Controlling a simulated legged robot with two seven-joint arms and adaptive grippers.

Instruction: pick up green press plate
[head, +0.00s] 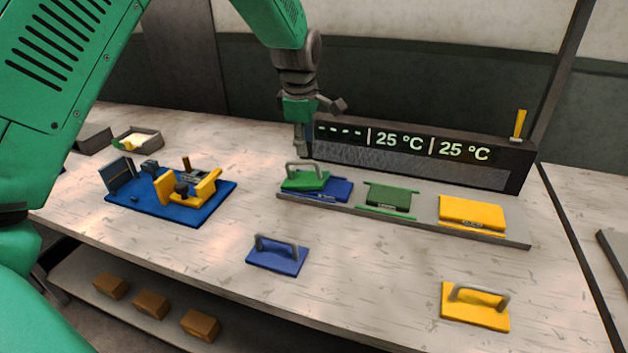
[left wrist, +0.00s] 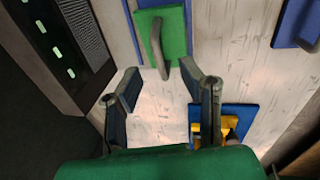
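The green press plate (head: 305,180) with a grey arched handle rests partly on a blue die (head: 340,190) at the left end of the grey rail. In the left wrist view the green press plate (left wrist: 172,42) lies beyond the fingertips, its handle pointing toward them. My left gripper (head: 301,140) hangs above and behind the plate, near the display's left end. In the left wrist view my left gripper (left wrist: 165,85) has its fingers spread with nothing between them. The right gripper is not in view.
A display box (head: 410,150) stands behind the rail (head: 400,222). A green die (head: 388,197) and yellow die (head: 472,213) sit on the rail. A blue press plate (head: 277,255) and yellow press plate (head: 475,307) lie in front. A blue fixture (head: 150,203) stands left.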

